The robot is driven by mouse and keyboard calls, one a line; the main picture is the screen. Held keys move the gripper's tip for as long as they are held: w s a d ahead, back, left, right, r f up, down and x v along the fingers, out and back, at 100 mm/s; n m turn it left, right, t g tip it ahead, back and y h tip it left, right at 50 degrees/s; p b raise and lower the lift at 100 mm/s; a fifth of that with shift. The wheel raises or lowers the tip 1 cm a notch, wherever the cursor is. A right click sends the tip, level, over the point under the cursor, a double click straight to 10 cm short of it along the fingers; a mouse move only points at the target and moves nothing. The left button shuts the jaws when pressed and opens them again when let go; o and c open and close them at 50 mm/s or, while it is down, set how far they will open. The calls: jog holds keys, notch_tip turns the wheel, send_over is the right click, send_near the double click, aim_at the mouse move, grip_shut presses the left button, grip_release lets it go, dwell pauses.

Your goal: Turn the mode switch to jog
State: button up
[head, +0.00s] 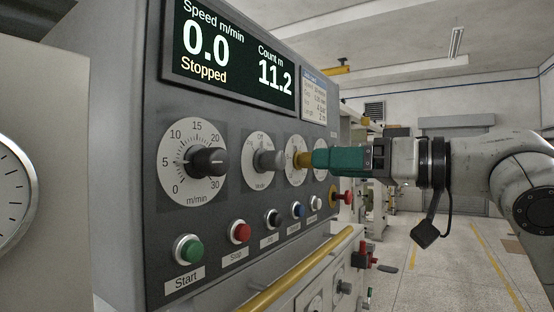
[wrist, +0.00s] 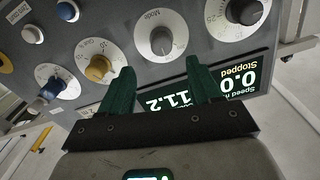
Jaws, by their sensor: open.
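The mode switch is a grey knob on a round white dial; in the wrist view the knob (wrist: 161,40) is upside down, with "Mode" above it. It also shows in the head view (head: 270,160), right of the speed dial.
The speed dial's black knob (head: 208,162) and a yellow knob (wrist: 98,68) flank the mode switch. Buttons, including green Start (head: 188,249) and red Stop (head: 239,232), line the panel below. A red knob (head: 343,197) sticks out right. A yellow rail (head: 295,275) runs below. The display (head: 230,58) reads Stopped.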

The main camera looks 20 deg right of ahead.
aim_at(282, 161)
jog(key=p+x, duration=0.2)
jog(key=x, duration=0.9)
jog(key=shift+r+p, duration=0.15)
jog(key=shift+p, duration=0.2)
jog(key=c, duration=1)
jog(key=shift+c, duration=0.2)
